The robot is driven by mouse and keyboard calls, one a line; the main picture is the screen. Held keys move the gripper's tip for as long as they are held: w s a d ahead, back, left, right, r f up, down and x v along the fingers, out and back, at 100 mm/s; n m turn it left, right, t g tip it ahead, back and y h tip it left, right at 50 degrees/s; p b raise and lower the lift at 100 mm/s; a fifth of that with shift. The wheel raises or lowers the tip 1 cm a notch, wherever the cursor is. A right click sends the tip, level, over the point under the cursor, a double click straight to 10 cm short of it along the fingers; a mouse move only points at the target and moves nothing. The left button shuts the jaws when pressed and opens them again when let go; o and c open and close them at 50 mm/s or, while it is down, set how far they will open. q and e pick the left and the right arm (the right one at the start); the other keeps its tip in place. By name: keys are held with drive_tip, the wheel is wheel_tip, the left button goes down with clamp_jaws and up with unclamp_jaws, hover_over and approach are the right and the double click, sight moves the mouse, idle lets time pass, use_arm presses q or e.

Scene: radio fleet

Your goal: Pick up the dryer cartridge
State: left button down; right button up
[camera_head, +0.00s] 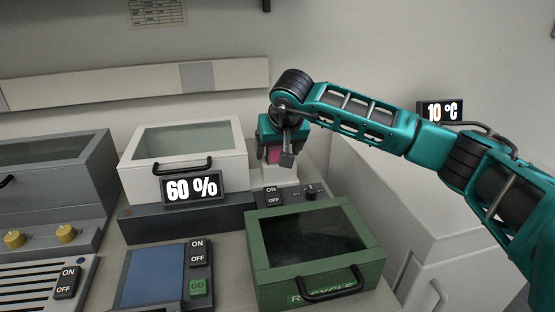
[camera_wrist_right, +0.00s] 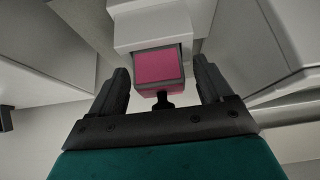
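A pink block-shaped cartridge (camera_wrist_right: 160,66) with a small dark knob at its near end sits in a white housing (camera_wrist_right: 155,30) in the right wrist view. In the head view a little of the pink cartridge (camera_head: 274,155) shows beside my right gripper. My right gripper (camera_wrist_right: 164,85) is open, with one dark finger on each side of the cartridge and visible gaps between. In the head view the right gripper (camera_head: 281,152) is at the housing behind the control panel, partly hiding it. My left gripper is not in view.
A white lidded box (camera_head: 183,140) with a "60 %" display (camera_head: 191,188) stands left of the right gripper. A green recycle box (camera_head: 330,215) stands in front. A grey lidded box (camera_head: 55,175) is at far left. A white cabinet (camera_head: 400,215) with a "10 °C" display is at right.

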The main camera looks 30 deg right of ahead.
drive_tip(key=c, duration=1)
drive_tip(key=shift+r, duration=0.1)
